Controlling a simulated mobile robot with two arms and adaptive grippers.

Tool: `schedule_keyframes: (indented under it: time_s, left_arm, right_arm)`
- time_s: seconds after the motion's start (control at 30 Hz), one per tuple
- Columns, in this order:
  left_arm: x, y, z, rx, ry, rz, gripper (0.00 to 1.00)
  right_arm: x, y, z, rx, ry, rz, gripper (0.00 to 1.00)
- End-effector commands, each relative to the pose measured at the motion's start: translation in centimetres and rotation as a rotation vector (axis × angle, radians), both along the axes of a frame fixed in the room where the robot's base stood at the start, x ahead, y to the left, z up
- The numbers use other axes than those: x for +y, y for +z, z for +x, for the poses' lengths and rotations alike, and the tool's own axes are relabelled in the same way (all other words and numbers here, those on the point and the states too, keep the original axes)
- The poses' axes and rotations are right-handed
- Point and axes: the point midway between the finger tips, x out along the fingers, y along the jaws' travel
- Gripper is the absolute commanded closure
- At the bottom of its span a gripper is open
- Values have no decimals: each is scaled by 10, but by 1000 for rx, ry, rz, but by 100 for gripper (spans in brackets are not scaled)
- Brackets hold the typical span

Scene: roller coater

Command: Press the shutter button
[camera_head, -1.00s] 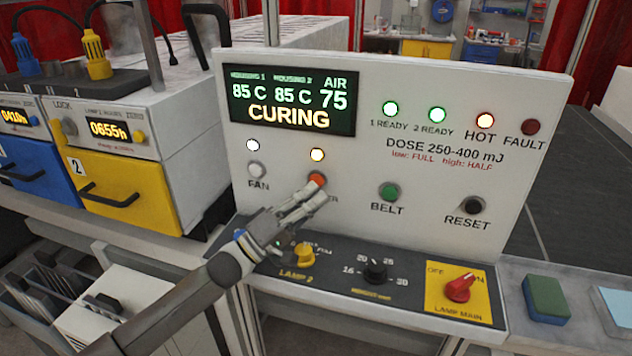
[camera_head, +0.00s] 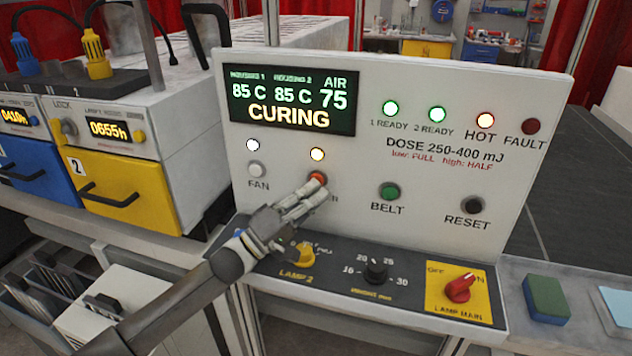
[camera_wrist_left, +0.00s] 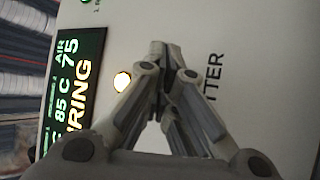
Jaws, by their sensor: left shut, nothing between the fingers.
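The shutter button (camera_head: 317,178) is an orange-red knob on the white panel, below a lit white-yellow lamp (camera_head: 317,154). Its label is partly covered by my gripper; the wrist view shows the letters "TTER" (camera_wrist_left: 215,72). My left gripper (camera_head: 318,189) is shut and empty, its fingertips at the lower edge of the button in the head view. I cannot tell whether they touch it. In the wrist view my shut left fingers (camera_wrist_left: 160,62) point at the panel and hide the button. My right gripper is not in view.
The panel (camera_head: 450,215) also carries a fan button (camera_head: 257,170), a green belt button (camera_head: 389,191) and a black reset button (camera_head: 472,205). The display (camera_head: 292,102) reads CURING. Below are a yellow lamp 2 knob (camera_head: 303,256), a black height knob (camera_head: 376,271) and a red main switch (camera_head: 460,288).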

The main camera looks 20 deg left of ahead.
Motion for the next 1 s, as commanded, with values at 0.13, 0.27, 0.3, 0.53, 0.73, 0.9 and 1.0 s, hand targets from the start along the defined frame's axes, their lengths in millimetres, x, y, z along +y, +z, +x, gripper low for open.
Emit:
schedule_keyframes:
  time_s: [0.13,0.27,0.3,0.53,0.73,0.9,1.0]
  left_arm:
    - [0,0,2,0,0,0,100]
    - [0,0,4,0,0,0,100]
    - [0,0,4,0,0,0,100]
    - [0,0,7,-1,1,0,100]
    - [0,1,7,-1,1,0,100]
    - [0,1,4,0,1,-1,100]
    - [0,1,-1,1,0,1,100]
  right_arm:
    - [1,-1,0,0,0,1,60]
    - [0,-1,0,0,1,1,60]
    - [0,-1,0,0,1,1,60]
    - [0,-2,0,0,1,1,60]
    - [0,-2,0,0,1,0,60]
    - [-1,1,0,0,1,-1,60]
    - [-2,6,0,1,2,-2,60]
